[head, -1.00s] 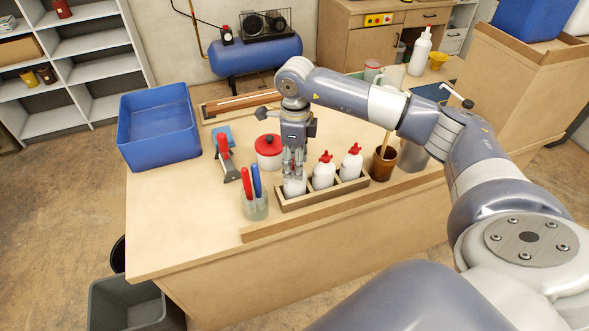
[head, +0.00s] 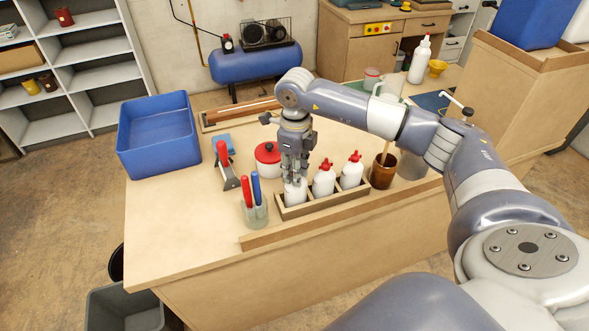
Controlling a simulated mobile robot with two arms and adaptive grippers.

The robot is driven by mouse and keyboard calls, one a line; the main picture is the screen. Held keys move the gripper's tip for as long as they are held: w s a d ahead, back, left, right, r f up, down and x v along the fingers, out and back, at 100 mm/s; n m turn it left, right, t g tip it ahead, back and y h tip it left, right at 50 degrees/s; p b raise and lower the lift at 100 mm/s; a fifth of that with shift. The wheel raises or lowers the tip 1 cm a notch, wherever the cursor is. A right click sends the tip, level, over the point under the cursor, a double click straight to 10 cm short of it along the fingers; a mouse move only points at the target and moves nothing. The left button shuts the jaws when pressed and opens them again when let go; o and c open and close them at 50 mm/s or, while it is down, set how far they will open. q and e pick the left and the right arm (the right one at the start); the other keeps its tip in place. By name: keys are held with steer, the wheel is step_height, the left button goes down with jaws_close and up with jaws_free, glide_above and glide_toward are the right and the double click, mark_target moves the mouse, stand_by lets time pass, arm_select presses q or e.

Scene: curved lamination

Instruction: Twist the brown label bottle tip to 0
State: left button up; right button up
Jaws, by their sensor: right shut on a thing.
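Three white squeeze bottles stand upright in a wooden rack (head: 325,206) on the workbench. The left bottle (head: 295,193) is under my right gripper (head: 293,180). The gripper points down and is shut on its tip, and the fingers hide the tip. The middle bottle (head: 323,184) and the right bottle (head: 351,175) show red tips. The labels and any marks on the tips cannot be read from here, so I cannot tell which bottle has the brown label. My left gripper is out of view.
A glass jar with red and blue pens (head: 254,213) stands left of the rack, a brown jar (head: 383,172) right of it. A red-lidded pot (head: 267,159) is behind. A blue bin (head: 157,140) stands at the bench's left. The front left benchtop is clear.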

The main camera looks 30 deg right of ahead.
steer(key=shift+m, duration=0.9)
steer(key=m, duration=0.4)
steer(key=shift+m, duration=0.4)
steer(key=shift+p, duration=0.3)
steer(key=m, duration=0.3)
steer(key=shift+s, duration=0.1)
steer(key=shift+f+m+p, duration=0.1)
steer(key=shift+m+p, duration=0.2)
steer(key=shift+m, duration=0.6)
steer(key=shift+c, duration=0.4)
steer(key=shift+s, duration=0.1)
